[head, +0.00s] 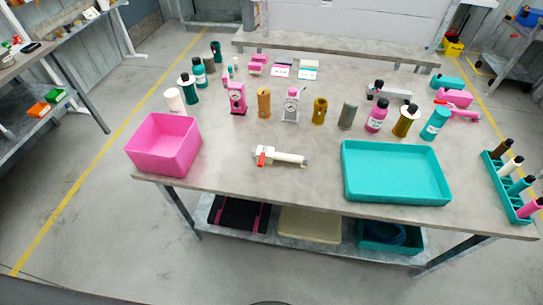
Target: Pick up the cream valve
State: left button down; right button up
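The cream valve (287,158) lies on its side on the table (310,183), near the front edge and left of the middle. It has a pale cream body with a red part at its left end and a darker tip at its right end. Nothing touches it. Neither of my grippers is in the head view.
A pink bin (163,145) stands left of the valve and a teal tray (396,172) right of it. Several bottles and small devices stand behind, among them a pink gauge (237,99). A teal rack (508,190) sits at the right edge.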

aim_at(270, 155)
jog(key=z, duration=1.3)
jog(key=k, duration=0.6)
jog(key=u, duration=1.15)
jog(key=i, duration=1)
jog(key=z, duration=0.05)
